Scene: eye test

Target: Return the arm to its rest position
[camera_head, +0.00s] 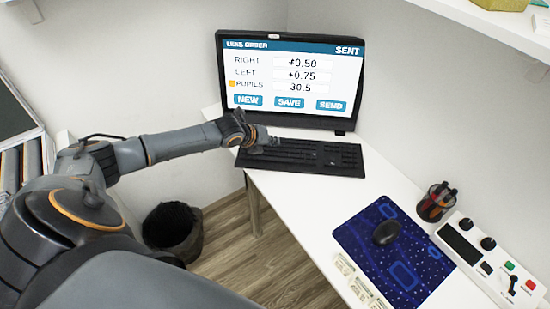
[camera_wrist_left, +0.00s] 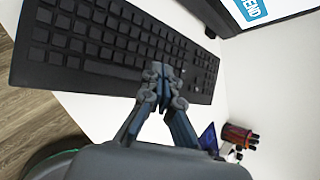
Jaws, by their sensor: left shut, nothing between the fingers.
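My left arm (camera_head: 170,145) reaches in from the left in the head view. My left gripper (camera_head: 272,141) is shut and empty over the left part of the black keyboard (camera_head: 325,158). In the left wrist view the closed fingertips (camera_wrist_left: 163,72) overlap the keyboard (camera_wrist_left: 75,45); whether they touch the keys I cannot tell. The monitor (camera_head: 290,80) behind the keyboard shows a lens order with RIGHT +0.50, LEFT +0.75, PUPILS 30.5 and the word SENT at the top right. My right gripper is in neither view.
The white desk (camera_head: 290,205) also holds a blue mat (camera_head: 362,233) with a black mouse (camera_head: 386,232), a pen cup (camera_head: 436,203) and a control panel (camera_head: 490,262). A dark waste bin (camera_head: 173,230) stands on the wooden floor below. A white shelf (camera_head: 490,25) juts out at the upper right.

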